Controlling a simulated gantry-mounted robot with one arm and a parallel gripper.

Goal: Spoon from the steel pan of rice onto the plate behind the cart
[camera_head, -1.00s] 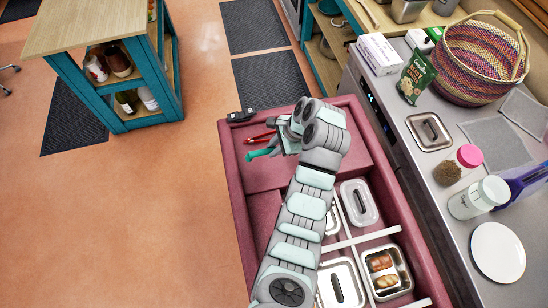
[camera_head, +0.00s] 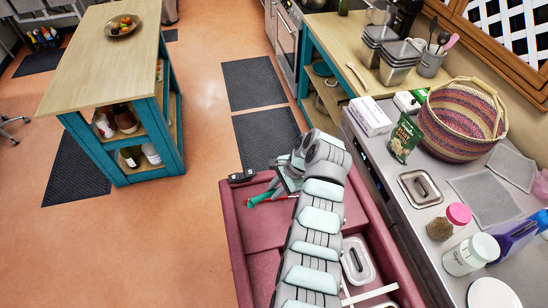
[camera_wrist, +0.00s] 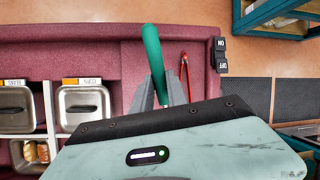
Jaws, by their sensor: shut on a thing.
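My gripper (camera_head: 284,184) is over the far end of the maroon cart (camera_head: 232,225). In the wrist view its fingers (camera_wrist: 160,93) are closed around a green handle (camera_wrist: 152,52). The green handle also shows beside the gripper in the head view (camera_head: 262,198). The other end of this utensil is hidden, so I cannot tell if it is a spoon. A steel pan with a lid (camera_wrist: 83,105) sits in the cart; no rice is visible. A white plate (camera_head: 494,293) lies on the steel counter at the lower right, cut off by the frame.
Red tongs (camera_wrist: 184,78) lie on the cart near the green handle. A switch box (camera_wrist: 221,55) is at the cart edge. The counter holds a lidded steel pan (camera_head: 420,188), jars (camera_head: 470,254) and a woven basket (camera_head: 463,122). An island (camera_head: 105,60) stands at the left, with open floor between.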

